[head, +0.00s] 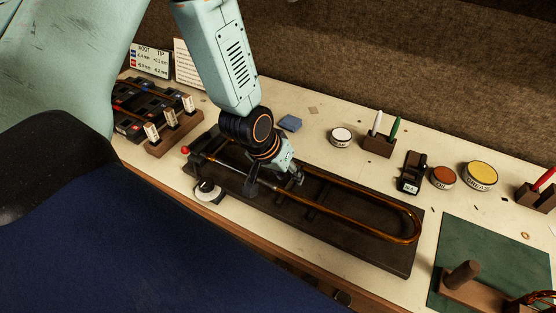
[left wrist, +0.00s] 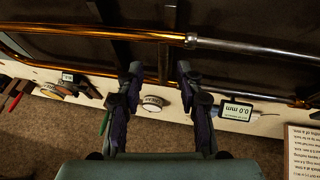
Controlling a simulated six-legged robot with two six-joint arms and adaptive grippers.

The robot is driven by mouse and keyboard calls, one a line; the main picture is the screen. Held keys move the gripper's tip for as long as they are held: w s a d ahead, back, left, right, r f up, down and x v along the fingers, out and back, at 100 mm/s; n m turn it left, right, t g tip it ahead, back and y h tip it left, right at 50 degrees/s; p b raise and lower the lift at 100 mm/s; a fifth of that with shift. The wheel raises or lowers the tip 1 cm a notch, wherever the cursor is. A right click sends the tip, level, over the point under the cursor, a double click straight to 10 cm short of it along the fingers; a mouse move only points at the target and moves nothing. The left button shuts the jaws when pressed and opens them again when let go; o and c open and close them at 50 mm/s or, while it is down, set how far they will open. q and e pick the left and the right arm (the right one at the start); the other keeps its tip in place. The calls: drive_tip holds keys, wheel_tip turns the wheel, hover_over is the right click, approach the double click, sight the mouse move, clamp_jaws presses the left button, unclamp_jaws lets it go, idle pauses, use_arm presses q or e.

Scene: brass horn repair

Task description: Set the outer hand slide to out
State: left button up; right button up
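The outer hand slide (head: 345,222) is a long brass U-shaped tube lying on a dark board (head: 390,255), its curved end at the right. Silver inner tube (head: 228,162) shows to its left. My left gripper (head: 274,183) is over the left part of the slide. In the left wrist view its two fingers (left wrist: 159,72) are apart with nothing between them; the near tube lies beyond their tips. My right gripper is not in view.
Behind the board are a white tin (head: 341,138), a wooden pen block (head: 379,146), a small black device (head: 412,174) and two more tins. A green mat (head: 485,250) lies at the right. A small upside-down display (left wrist: 237,111) reads 0.0 mm. A tool rack (head: 174,132) stands left.

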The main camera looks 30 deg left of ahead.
use_arm(q)
drive_tip(key=v, duration=0.3)
drive_tip(key=shift+s+r, duration=0.1)
drive_tip(key=shift+r, duration=0.1)
drive_tip(key=shift+s+a+r, duration=0.3)
drive_tip(key=shift+s+r, duration=0.05)
drive_tip(key=shift+r, duration=0.25)
drive_tip(key=shift+v, duration=2.3)
drive_tip(key=shift+d, duration=0.1)
